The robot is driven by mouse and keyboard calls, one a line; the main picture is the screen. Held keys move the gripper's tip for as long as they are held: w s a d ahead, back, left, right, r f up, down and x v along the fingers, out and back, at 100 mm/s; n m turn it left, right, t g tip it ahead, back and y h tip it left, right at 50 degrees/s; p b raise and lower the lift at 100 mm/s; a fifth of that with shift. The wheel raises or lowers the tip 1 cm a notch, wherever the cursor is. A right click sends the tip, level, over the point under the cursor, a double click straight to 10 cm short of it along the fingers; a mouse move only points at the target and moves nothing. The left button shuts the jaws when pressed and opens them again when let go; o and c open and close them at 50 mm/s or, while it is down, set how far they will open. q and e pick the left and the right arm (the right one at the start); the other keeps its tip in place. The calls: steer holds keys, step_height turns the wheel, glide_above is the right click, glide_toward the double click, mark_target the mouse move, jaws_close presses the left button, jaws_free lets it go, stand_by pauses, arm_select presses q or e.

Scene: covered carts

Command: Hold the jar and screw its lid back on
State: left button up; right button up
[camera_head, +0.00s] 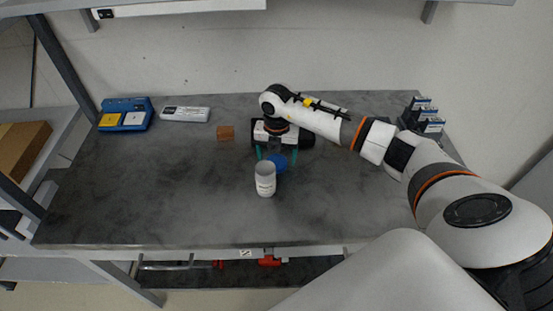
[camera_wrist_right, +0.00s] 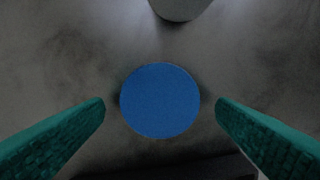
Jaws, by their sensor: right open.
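The white jar (camera_head: 265,180) stands upright on the grey table, near the middle. The blue round lid (camera_head: 279,160) is just behind it and partly hidden by it. In the right wrist view the lid (camera_wrist_right: 160,100) lies flat on the table, between the two green fingers but touching neither. The jar (camera_wrist_right: 180,8) is cut off at the top edge of that view, apart from the lid. My right gripper (camera_head: 277,165) is open, pointing down over the lid, with nothing held. My left gripper is not in view.
A blue case (camera_head: 125,114) and a white device (camera_head: 185,114) are at the back left. Several dark boxes (camera_head: 421,115) stand at the back right. The table's (camera_head: 150,195) front left is clear.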

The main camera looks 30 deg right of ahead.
mark_target(276, 160)
steer(key=shift+f, duration=0.5)
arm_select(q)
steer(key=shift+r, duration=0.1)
arm_select(e)
steer(key=c, duration=1.1)
steer(key=shift+o, duration=0.2)
steer(key=shift+r, duration=0.15)
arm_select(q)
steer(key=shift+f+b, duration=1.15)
arm_select(e)
step_height(276, 160, up, 10)
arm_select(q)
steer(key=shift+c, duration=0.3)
